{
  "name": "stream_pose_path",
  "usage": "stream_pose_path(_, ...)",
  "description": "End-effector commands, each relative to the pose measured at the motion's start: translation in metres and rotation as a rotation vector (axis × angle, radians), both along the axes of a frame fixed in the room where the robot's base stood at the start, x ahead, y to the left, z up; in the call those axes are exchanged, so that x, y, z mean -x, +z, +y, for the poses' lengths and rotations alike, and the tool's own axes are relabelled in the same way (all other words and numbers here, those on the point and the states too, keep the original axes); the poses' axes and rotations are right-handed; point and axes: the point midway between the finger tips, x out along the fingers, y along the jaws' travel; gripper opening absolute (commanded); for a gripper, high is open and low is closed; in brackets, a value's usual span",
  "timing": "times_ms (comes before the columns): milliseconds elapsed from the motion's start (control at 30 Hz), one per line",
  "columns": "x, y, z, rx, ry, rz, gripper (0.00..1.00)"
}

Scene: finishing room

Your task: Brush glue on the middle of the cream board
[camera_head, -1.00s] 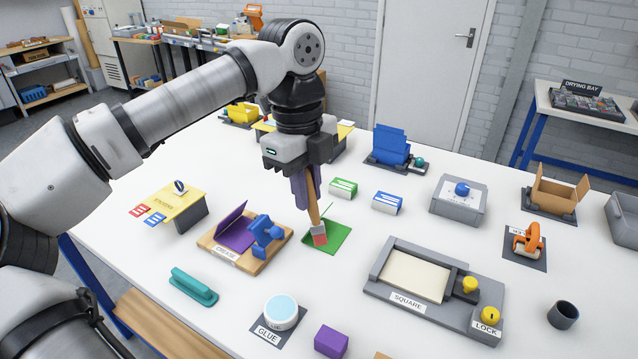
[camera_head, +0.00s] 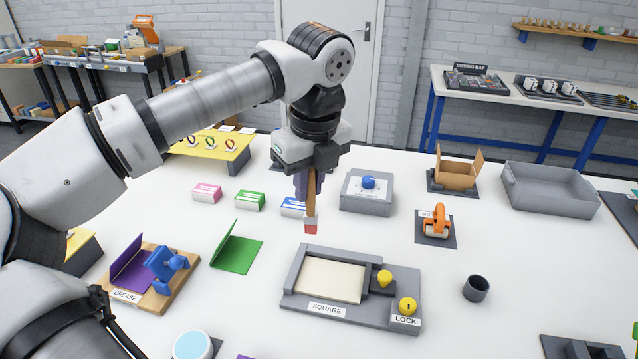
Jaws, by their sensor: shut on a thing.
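The cream board (camera_head: 330,280) lies flat in the grey tray of the fixture labelled SQUARE (camera_head: 292,290). My gripper (camera_head: 309,185) is shut on a brush with a wooden handle (camera_head: 311,203), held bristles down. The brush's red tip (camera_head: 310,229) shows above and behind the board's far edge in the picture, apart from the board. Whether the bristles carry glue cannot be told. The round glue pot with a light blue top (camera_head: 192,345) is partly cut off at the bottom edge.
Beside the board are a yellow knob (camera_head: 384,277) and a yellow LOCK knob (camera_head: 407,305). A green folded card (camera_head: 238,253) and the CREASE fixture (camera_head: 160,295) stand left. A dark cup (camera_head: 476,288) stands right. White table is clear between the card and the fixture.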

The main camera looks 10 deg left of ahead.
Motion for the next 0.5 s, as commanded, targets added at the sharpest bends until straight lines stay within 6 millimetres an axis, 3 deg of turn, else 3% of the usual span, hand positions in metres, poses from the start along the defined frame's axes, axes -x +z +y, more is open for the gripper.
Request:
stream_pose_path(267,0.0,-0.009,0.002,-0.007,-0.004,-0.003,0.0)
stream_pose_path(500,0.0,-0.034,0.002,-0.006,-0.005,-0.002,0.0)
